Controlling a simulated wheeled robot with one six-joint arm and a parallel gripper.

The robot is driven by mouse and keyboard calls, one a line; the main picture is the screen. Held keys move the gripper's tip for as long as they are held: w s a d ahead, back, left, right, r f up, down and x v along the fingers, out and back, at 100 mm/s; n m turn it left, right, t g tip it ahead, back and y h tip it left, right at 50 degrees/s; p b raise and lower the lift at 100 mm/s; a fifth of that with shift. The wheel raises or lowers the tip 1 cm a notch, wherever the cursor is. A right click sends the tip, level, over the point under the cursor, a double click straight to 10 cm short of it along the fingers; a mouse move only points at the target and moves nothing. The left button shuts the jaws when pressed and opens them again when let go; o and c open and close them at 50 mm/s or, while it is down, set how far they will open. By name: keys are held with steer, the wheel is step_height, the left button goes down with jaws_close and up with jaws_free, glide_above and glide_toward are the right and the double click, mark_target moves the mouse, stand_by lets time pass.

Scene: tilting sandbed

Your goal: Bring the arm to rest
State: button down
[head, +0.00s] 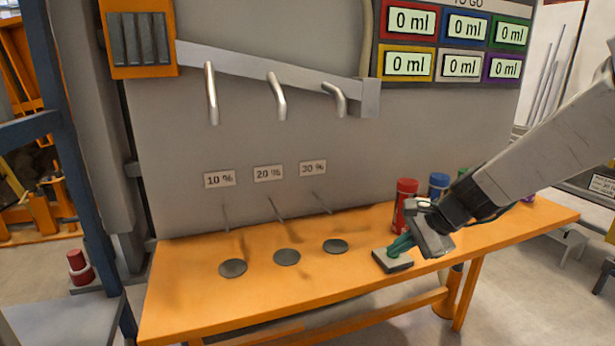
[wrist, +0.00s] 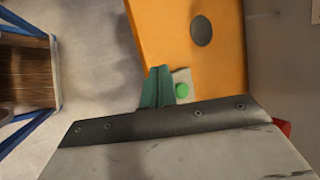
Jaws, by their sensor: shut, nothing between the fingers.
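My arm reaches in from the right in the head view. My gripper (head: 401,246), with green fingers, is low over the front edge of the orange table, in front of or just above a small grey box (head: 393,262). In the wrist view my gripper (wrist: 157,90) has its two fingers together, with nothing seen between them. The box (wrist: 182,76) shows there beside the fingers, with a round green button (wrist: 182,90) on top. I cannot tell whether the fingers touch the box.
The orange table (head: 190,285) has three dark discs (head: 287,257) under three metal spouts (head: 277,95). A red canister (head: 405,198) and a blue one (head: 438,184) stand behind my gripper. A panel of displays (head: 410,64) reads 0 ml. The table's left part is clear.

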steer(key=s+d+r+n+g+h, duration=0.1)
steer(key=s+n, duration=0.3)
steer(key=s, duration=0.5)
steer(key=s+d+r+n+g+h, duration=0.1)
steer(key=s+n, duration=0.4)
steer(key=s, duration=0.5)
steer(key=s+d+r+n+g+h, duration=0.1)
steer(key=s+d+r+n+h, duration=0.2)
steer(key=s, duration=0.7)
steer(key=shift+d+r+n+h, duration=0.25)
steer(key=shift+r+n+h, duration=0.25)
steer(key=shift+r+n, duration=0.35)
steer(key=shift+f, duration=0.1)
stand_by(0.7)
